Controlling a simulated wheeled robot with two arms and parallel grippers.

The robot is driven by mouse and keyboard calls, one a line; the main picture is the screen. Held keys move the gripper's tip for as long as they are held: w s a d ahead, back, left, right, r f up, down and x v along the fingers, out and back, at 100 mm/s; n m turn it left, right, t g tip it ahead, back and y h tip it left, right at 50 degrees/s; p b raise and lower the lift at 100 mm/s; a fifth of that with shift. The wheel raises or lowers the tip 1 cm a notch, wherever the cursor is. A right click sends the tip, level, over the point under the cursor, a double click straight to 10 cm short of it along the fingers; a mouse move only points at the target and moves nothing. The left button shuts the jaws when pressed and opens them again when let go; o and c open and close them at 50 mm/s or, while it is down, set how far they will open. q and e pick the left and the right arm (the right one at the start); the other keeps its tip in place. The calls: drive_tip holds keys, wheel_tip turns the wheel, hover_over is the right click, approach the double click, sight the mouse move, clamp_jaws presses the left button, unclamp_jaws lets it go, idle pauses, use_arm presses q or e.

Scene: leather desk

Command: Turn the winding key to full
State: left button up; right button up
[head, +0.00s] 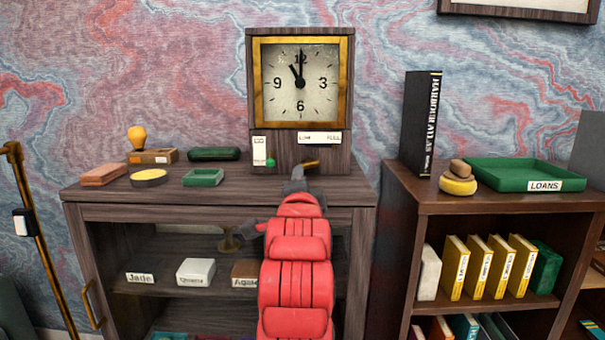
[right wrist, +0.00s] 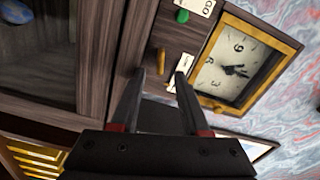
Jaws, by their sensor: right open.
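The clock (head: 300,82) stands upright on the dark wooden cabinet, its square dial in a brass frame. On its lower panel a small brass winding key (head: 312,163) sticks out below a "LOW … FULL" label (head: 319,138). The key also shows in the right wrist view (right wrist: 161,62). My right gripper (head: 298,176) is in front of the panel, open and empty. In the right wrist view its fingertips (right wrist: 160,74) lie on either side of the key, with gaps; I cannot tell the remaining depth. My left gripper is not in view.
A green button (head: 270,162) sits left of the key, under a white label (head: 259,147). The cabinet top (head: 225,172) holds a green box (head: 203,177), a yellow-topped tin (head: 149,177) and a stamp (head: 138,138). A shelf with a green tray (head: 528,172) stands right.

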drive_tip(key=s, duration=0.8)
drive_tip(key=shift+s, duration=0.25)
